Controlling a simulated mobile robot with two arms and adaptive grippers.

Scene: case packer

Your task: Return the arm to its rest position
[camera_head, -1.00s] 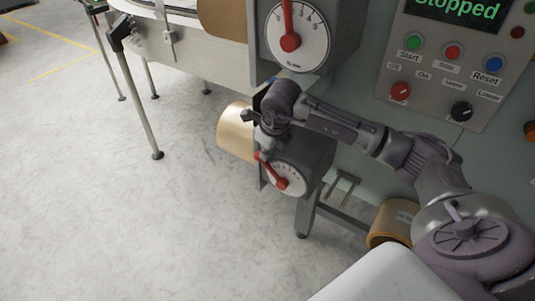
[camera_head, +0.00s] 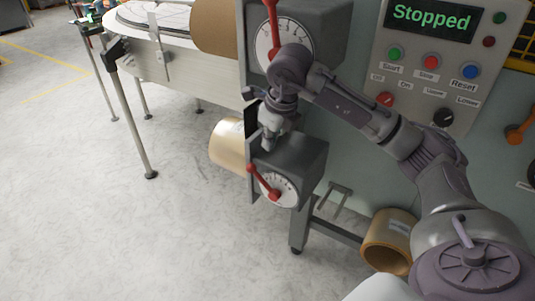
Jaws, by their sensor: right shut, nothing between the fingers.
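My right arm comes in from the lower right and reaches across the machine front. My right gripper (camera_head: 270,138) points down just above the lower grey dial box (camera_head: 297,158), shut and with nothing seen in it. I cannot tell whether it touches the box. The lower dial (camera_head: 280,191) with its red lever (camera_head: 260,183) is below the gripper and not covered by it. The upper dial (camera_head: 270,48) is partly hidden behind my wrist. My left gripper is not in view.
The control panel (camera_head: 425,62) reads "Stopped" and stands at the upper right. A tape roll (camera_head: 228,148) is left of the lower dial box; another roll (camera_head: 390,245) lies below right. A conveyor (camera_head: 185,68) is at the upper left. The floor (camera_head: 110,235) at left is clear.

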